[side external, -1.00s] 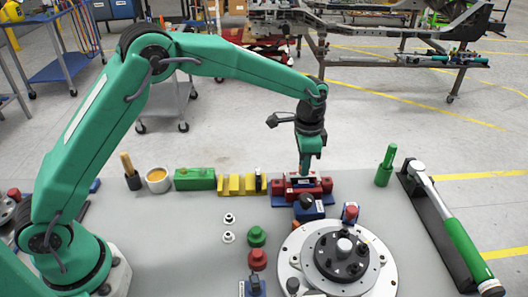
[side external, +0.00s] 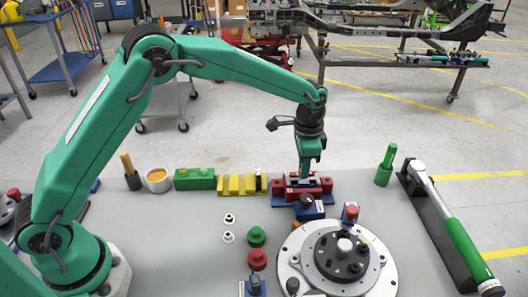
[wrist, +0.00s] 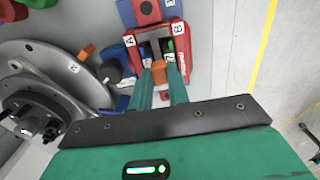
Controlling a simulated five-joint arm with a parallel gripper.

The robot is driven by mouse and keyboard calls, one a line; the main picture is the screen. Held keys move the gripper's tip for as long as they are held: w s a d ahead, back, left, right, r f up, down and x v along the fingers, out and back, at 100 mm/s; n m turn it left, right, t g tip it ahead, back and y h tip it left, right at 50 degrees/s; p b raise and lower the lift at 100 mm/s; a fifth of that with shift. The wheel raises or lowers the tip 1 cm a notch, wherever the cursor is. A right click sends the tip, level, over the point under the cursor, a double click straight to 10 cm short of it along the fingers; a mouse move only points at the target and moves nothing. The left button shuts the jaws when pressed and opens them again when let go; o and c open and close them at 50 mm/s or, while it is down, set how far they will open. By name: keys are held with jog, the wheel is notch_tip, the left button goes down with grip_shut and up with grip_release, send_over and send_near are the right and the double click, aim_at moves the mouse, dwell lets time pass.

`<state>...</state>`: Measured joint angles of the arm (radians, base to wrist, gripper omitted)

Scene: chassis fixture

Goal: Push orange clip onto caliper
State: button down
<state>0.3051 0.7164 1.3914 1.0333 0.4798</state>
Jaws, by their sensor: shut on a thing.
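My gripper (side external: 305,172) points down over the red caliper fixture (side external: 324,187) at the back of the bench. In the wrist view, my gripper (wrist: 159,77) has its two green fingers close together, shut on the small orange clip (wrist: 159,72). The clip is at the near edge of the red caliper frame (wrist: 182,47), which has white A and B labels and a dark opening. Whether the clip touches the caliper or sits on it cannot be told. In the side view the clip is too small to make out.
A blue block with a black knob (side external: 307,203) stands in front of the fixture. The round grey turntable (side external: 383,270) is nearer the front. Yellow blocks (side external: 235,184) stand left, a green-handled tool (side external: 385,167) and torque wrench (side external: 452,228) right.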

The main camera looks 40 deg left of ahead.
jog(key=shift+f, duration=0.3)
dwell(0.4)
jog(key=c, duration=1.7)
grip_release()
jog(key=shift+r, duration=0.2)
jog(key=shift+r, duration=1.35)
jog(key=shift+o, duration=0.6)
jog(key=o, duration=0.5)
jog(key=shift+c, duration=0.2)
